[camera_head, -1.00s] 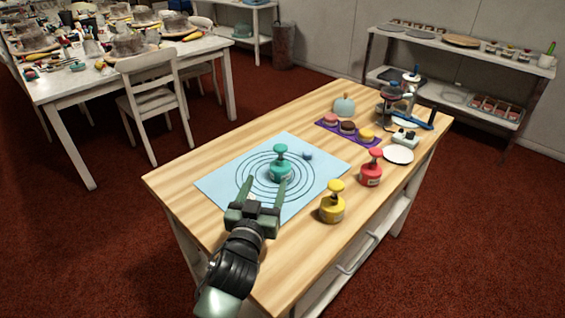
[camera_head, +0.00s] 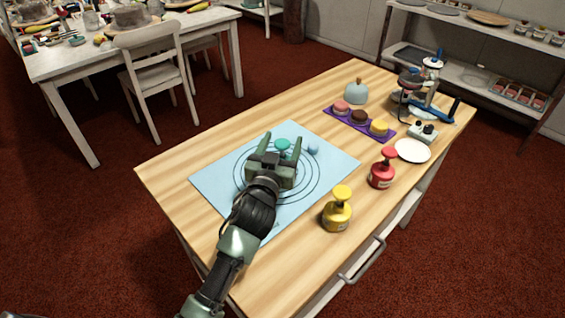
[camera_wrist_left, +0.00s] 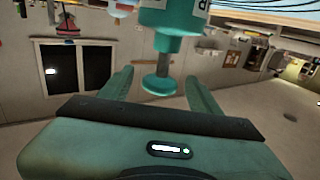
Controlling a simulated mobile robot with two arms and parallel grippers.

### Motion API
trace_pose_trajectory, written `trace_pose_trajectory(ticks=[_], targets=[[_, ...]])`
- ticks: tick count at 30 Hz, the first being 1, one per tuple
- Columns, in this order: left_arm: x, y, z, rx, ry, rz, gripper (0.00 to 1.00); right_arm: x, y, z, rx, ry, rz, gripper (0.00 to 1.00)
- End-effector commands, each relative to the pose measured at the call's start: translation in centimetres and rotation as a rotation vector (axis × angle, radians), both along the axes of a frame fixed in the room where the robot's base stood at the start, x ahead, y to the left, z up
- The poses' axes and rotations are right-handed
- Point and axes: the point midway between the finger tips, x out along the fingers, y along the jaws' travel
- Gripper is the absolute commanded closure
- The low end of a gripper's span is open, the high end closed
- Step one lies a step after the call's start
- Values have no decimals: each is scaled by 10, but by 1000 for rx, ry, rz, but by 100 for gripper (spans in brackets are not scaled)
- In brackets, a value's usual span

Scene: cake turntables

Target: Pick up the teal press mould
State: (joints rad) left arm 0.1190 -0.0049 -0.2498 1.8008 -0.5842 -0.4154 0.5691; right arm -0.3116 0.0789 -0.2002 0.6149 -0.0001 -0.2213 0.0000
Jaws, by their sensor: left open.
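The teal press mould (camera_head: 283,144) stands on the light blue mat (camera_head: 213,184) with printed rings. In the head view my left gripper hides most of it; only its round knob top shows clearly. My left gripper (camera_head: 277,144) is open, with one finger on each side of the mould. In the left wrist view the teal mould (camera_wrist_left: 165,50) appears upside down, its stem and knob between the two open fingers (camera_wrist_left: 160,88). I see gaps between the knob and the fingers there. My right gripper is not in view.
A yellow press mould (camera_head: 337,212) and a red press mould (camera_head: 382,172) stand to the right on the wooden table (camera_head: 290,262). A small blue ball (camera_head: 313,150) lies on the mat. A purple mat (camera_head: 341,117) with cakes and a white plate (camera_head: 412,151) are further back.

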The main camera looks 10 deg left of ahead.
Motion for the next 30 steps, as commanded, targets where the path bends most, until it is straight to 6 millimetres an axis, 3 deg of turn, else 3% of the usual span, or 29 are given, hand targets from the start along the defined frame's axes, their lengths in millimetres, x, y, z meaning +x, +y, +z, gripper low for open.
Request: trace_pose_trajectory(ticks=[6, 13, 14, 20, 30], targets=[[25, -1, 1, 0, -1, -1, 37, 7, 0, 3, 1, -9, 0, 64], [27, -1, 0, -1, -1, -1, 37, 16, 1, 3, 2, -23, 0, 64], [27, -1, 0, -1, -1, -1, 43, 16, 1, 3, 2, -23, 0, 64], [26, -2, 0, -1, 0, -1, 98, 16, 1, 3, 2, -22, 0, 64], [26, -2, 1, -1, -2, -1, 100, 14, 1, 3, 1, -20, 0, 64]])
